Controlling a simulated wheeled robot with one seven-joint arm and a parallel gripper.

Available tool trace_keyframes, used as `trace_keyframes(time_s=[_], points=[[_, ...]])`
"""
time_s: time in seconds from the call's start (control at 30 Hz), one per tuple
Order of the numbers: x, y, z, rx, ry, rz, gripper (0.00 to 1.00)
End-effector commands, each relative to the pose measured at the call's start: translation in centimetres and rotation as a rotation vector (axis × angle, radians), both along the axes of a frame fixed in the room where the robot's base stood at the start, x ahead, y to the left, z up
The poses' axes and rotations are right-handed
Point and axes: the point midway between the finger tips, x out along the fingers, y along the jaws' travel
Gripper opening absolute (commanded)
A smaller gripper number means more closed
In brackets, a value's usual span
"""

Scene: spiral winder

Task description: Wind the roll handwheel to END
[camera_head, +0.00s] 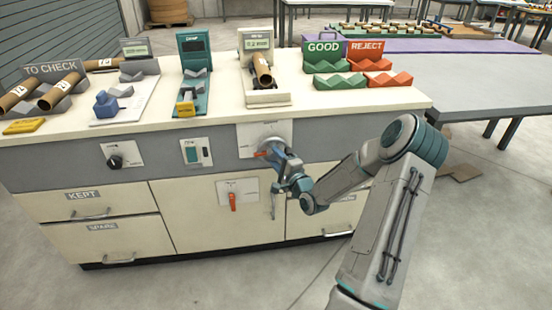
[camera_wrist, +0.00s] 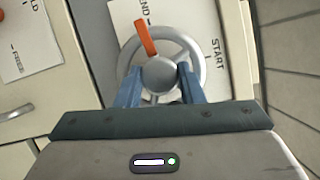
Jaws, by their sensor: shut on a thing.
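The roll handwheel (camera_head: 270,144) is on a white plate (camera_head: 247,131) on the cabinet front. In the wrist view the grey handwheel (camera_wrist: 199,51) has an orange pointer (camera_wrist: 145,35) that points up, close beside the END label (camera_wrist: 146,9). The START label (camera_wrist: 217,53) is to the right of the wheel. My gripper (camera_wrist: 158,83) is shut on the handwheel's hub, with one blue finger on each side. In the head view my gripper (camera_head: 279,158) covers part of the wheel.
Below the handwheel is a plate with a red lever (camera_head: 232,201); the wrist view shows its FREE label (camera_wrist: 15,62). A dark knob (camera_head: 115,161) and a switch (camera_head: 196,152) are to the left. A cardboard roll (camera_head: 263,69) rests in the holder on the tabletop above.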

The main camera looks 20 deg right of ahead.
Motion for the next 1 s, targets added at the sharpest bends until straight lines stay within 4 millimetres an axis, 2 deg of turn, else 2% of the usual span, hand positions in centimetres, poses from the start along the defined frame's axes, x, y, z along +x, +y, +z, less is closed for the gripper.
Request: trace_keyframes(time_s=[0.3, 0.73, 0.77, 0.83, 1.0], points=[[0.11, 0.02, 0.15, 0.081, -0.027, 0.000, 0.12], [0.13, 0.01, 0.18, 0.088, -0.030, 0.000, 0.12], [0.13, 0.01, 0.18, 0.088, -0.030, 0.000, 0.37], [0.11, 0.02, 0.16, 0.088, -0.029, 0.000, 0.56], [0.05, -0.05, 0.08, 0.088, -0.027, -0.001, 0.56]])
